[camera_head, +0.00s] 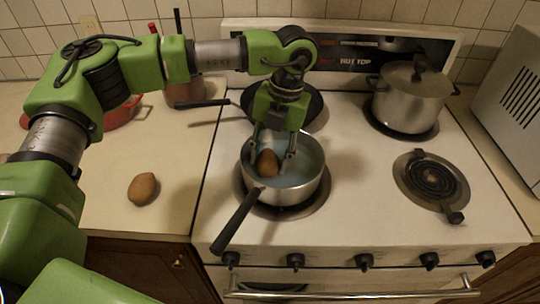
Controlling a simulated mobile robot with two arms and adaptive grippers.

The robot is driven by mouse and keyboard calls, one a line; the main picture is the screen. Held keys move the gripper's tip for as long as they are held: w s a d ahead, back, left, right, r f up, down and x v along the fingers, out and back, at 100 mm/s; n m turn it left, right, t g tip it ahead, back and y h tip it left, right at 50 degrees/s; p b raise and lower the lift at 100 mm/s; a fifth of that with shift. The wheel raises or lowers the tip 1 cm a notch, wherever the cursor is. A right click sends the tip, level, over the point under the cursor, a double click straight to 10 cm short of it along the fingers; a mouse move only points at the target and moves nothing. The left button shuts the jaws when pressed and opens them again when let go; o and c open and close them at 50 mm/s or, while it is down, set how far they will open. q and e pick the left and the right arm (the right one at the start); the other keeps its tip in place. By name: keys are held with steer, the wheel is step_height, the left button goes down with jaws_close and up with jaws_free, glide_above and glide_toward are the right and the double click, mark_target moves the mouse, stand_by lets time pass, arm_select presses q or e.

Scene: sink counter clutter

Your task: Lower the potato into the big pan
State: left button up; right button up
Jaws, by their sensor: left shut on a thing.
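My left gripper (272,153) points down into the silver pan (298,192) on the front left burner and is shut on a brown potato (267,164). The potato is inside the pan's rim; I cannot tell whether it touches the bottom. The pan has a bluish inside and a long black handle toward the front left. A second brown potato (143,188) lies on the counter to the left. My right gripper is out of view.
A dark skillet (314,116) sits behind the silver pan, partly hidden by my arm. A lidded steel pot (408,105) stands on the back right burner. A red dish (122,115) and utensil holder (184,94) stand at back left.

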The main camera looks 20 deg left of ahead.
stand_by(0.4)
arm_select(q)
steer(key=o, duration=1.3)
